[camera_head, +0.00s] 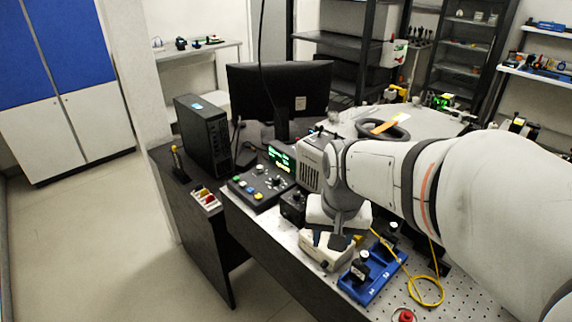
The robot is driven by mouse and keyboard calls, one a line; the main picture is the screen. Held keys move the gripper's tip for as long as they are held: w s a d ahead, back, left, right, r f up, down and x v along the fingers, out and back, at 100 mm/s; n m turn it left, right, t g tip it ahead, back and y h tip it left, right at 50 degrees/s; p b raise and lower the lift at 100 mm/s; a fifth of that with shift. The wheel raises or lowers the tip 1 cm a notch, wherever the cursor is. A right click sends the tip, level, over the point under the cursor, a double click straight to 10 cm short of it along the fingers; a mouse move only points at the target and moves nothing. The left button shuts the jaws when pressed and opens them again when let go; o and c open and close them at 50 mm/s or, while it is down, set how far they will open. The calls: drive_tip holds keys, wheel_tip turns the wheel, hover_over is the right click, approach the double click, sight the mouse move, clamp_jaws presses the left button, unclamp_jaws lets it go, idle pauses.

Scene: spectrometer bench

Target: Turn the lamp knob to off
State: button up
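A black control box (261,186) with coloured buttons and several small knobs sits at the left end of the perforated bench top. A smaller black box (293,206) stands just right of it, with what looks like a round knob on its front. No label can be read, so I cannot tell which knob is the lamp's. My arm comes in from the right, and its end with my gripper (338,241) points down, to the right of the small black box. It appears apart from both boxes. The fingers are too small and hidden to tell their opening.
A vented grey unit (311,168) and a green-lit display (282,158) stand behind the boxes. A blue tray (372,276), a yellow cable (428,291) and a red button (405,315) lie to the right. A monitor (279,91) and a computer tower (203,136) stand behind.

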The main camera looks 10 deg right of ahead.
drive_tip(key=w+m+p, duration=0.1)
drive_tip(key=w+m, duration=0.1)
drive_tip(key=w, duration=0.1)
drive_tip(key=w+m+g+p, duration=0.1)
drive_tip(key=w+m+p, duration=0.1)
drive_tip(key=w, duration=0.2)
drive_tip(key=w+m+p, duration=0.2)
drive_tip(key=w, duration=0.2)
drive_tip(key=shift+w+d+g, duration=0.25)
drive_tip(key=shift+d+g, duration=0.05)
drive_tip(key=shift+g, duration=0.1)
drive_tip(key=shift+w+f+m, duration=0.1)
drive_tip(key=shift+w+m, duration=0.15)
drive_tip(key=shift+m, duration=0.15)
drive_tip(key=shift+f+p, duration=0.7)
drive_tip(key=shift+f, duration=3.25)
drive_tip(key=shift+c, duration=0.5)
